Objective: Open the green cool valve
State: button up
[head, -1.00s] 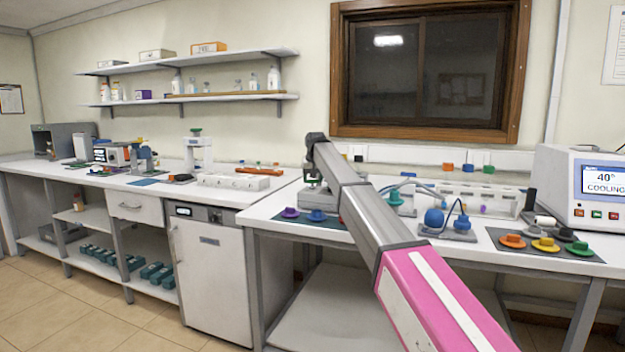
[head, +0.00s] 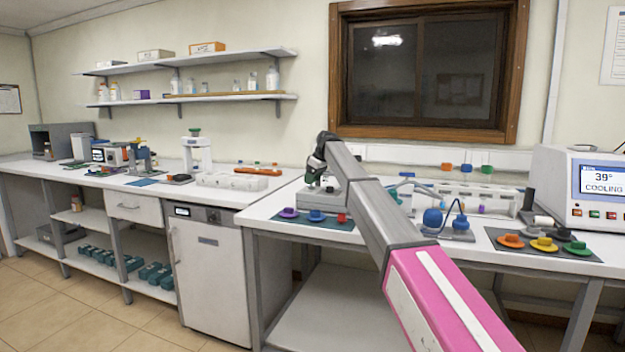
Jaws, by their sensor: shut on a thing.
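My gripper (head: 315,170) is at the far end of my arm, low over a small grey device (head: 322,198) at the back left of the right bench. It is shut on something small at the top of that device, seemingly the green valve. The fingers and the held part are too small and dark to make out clearly. The cooling machine (head: 583,190) at the right has a screen (head: 602,180) that reads 39° COOLING. A separate green knob (head: 577,248) lies on the dark mat in front of it.
A purple knob (head: 288,212), a blue knob (head: 316,215) and a red piece (head: 341,218) sit near the grey device. Orange (head: 510,240) and yellow (head: 543,244) knobs lie on the right mat. A blue flask (head: 433,218) with tubing stands right of my arm.

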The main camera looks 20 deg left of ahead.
jog(key=shift+n+g, duration=0.4)
jog(key=shift+n, duration=0.5)
jog(key=shift+d, duration=0.1)
jog(key=o, duration=0.9)
jog(key=v, duration=1)
jog(key=shift+d+r, duration=0.15)
jog(key=shift+r, duration=0.15)
